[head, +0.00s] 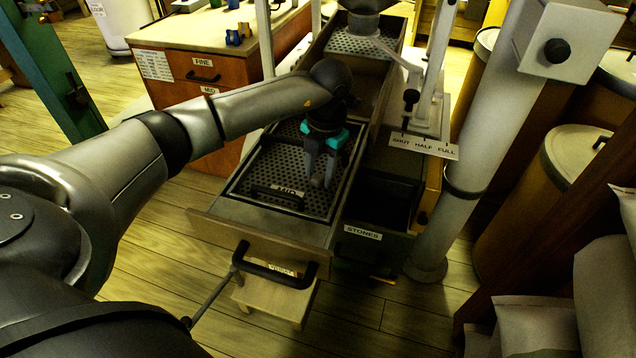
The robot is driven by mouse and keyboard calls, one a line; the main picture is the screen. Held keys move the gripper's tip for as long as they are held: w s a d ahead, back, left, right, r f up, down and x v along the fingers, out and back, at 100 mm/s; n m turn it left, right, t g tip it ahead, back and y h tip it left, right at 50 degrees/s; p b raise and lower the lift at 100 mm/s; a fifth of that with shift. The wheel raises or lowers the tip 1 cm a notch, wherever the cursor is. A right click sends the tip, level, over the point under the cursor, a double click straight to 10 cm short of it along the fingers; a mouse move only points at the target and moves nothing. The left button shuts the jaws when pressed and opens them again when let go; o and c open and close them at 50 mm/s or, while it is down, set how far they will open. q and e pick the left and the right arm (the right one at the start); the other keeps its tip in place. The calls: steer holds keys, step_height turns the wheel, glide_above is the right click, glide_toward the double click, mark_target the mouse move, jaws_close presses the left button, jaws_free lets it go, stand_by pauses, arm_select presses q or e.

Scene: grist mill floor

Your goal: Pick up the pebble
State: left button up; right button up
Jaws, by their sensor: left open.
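I cannot make out the pebble; it may be hidden by my left gripper or too small to tell. My left gripper (322,180), with teal parts at the finger bases, points down over the perforated sieve tray (262,178). Its fingers are open, and I cannot tell whether they touch the tray. The tray has a dark handle and a label that seems to read MID. It sits in a pulled-out pale drawer (225,228). My right gripper is not in view.
A dark open bin labelled STONES (372,212) is right of the drawer. A white chute pipe (498,110) and a lever plate marked SHUT HALF FULL (424,146) stand further right. A small wooden stool (272,296) is below the drawer. Pale sacks (605,285) lie at lower right.

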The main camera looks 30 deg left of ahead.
arm_select(q)
steer(key=shift+f, duration=0.2)
jaws_close()
stand_by(0.3)
